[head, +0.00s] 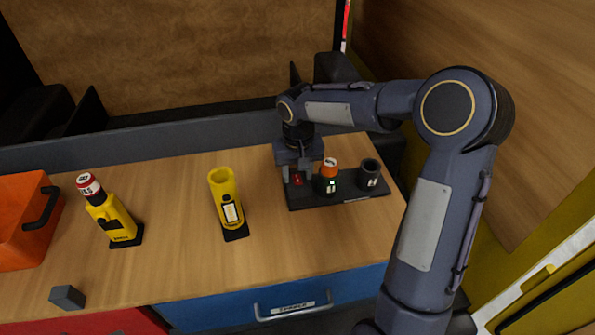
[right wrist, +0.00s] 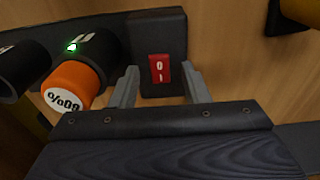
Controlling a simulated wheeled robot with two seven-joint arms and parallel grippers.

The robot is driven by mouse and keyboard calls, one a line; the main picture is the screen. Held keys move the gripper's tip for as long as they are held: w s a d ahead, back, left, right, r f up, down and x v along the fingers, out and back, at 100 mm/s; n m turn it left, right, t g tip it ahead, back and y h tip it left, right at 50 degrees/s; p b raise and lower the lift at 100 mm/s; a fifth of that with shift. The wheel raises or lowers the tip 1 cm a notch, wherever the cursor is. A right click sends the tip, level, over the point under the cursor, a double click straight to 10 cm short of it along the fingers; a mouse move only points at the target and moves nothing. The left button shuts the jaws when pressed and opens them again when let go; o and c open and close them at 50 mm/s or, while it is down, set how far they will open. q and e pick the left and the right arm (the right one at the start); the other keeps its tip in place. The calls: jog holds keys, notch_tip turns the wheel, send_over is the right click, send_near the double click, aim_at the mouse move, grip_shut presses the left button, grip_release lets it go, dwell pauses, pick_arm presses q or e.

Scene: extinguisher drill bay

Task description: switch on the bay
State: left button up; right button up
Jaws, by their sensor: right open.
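A red rocker switch (right wrist: 159,68) marked 0 and I sits on the end of a dark panel (right wrist: 157,25). In the head view the switch (head: 297,180) is at the panel's left end, partly hidden by my gripper. My right gripper (right wrist: 158,88) is open and empty, its fingers on either side of the switch's lower end in the picture. In the head view the gripper (head: 298,175) is close above the panel; I cannot tell whether it touches. My left gripper is not in view.
Beside the switch, an orange-topped cylinder (head: 329,168) stands in a holder with a green light, next to an empty dark holder (head: 370,174). A yellow holder (head: 224,195), a yellow tool (head: 113,218), a grey cube (head: 67,297) and an orange box (head: 20,225) stand left.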

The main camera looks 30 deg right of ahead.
aim_at(299, 181)
notch_tip(299, 181, up, 8)
jog(key=shift+s+b, duration=0.25)
jog(key=shift+b, duration=0.2)
jog(key=shift+f, duration=0.1)
jog(key=s+r+t+y, duration=0.2)
jog(key=s+r, duration=0.1)
jog(key=s, duration=1)
jog(key=s+a+f+t+y, duration=0.1)
jog(key=s+a+f, duration=0.1)
jog(key=s, duration=0.4)
jog(key=s+a+f+n+t+y, duration=0.1)
jog(key=s+a+f, duration=0.1)
jog(key=s, duration=0.4)
jog(key=shift+a+f+t, duration=0.35)
jog(key=shift+f+t, duration=0.05)
jog(key=shift+f, duration=0.1)
jog(key=shift+s, duration=0.1)
